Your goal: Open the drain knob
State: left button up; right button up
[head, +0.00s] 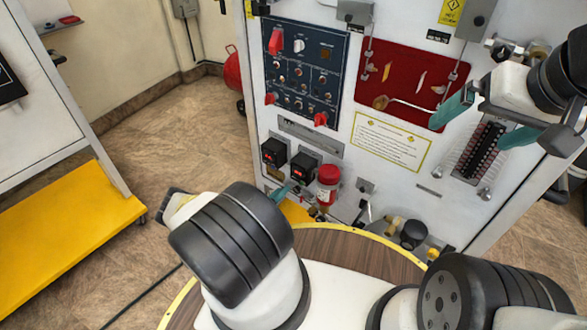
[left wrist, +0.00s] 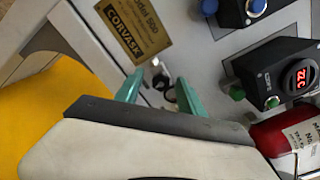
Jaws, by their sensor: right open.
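A small metal fitting with a dark part (left wrist: 161,80), which may be the drain knob, shows low on the panel in the left wrist view. My left gripper (left wrist: 158,94) has its teal fingers apart, one on each side of this fitting. I cannot tell whether they touch it. In the head view my left wrist hides most of that gripper; a teal fingertip (head: 283,190) shows near the panel's lower left. My right gripper (head: 487,121) is open and empty in front of the panel's right side, by the black terminal strip (head: 482,150).
Two black display boxes (head: 302,166) and a red-capped container (head: 327,184) sit close to my left fingers. Brass fittings and a black round part (head: 413,235) stand lower right. A yellow-shelved cart (head: 70,238) stands left, with open floor between.

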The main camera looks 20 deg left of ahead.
pick_arm(q)
jog(key=shift+r, duration=0.1)
jog(key=v, duration=0.7)
jog(key=shift+s, duration=0.35)
jog(key=shift+a, duration=0.1)
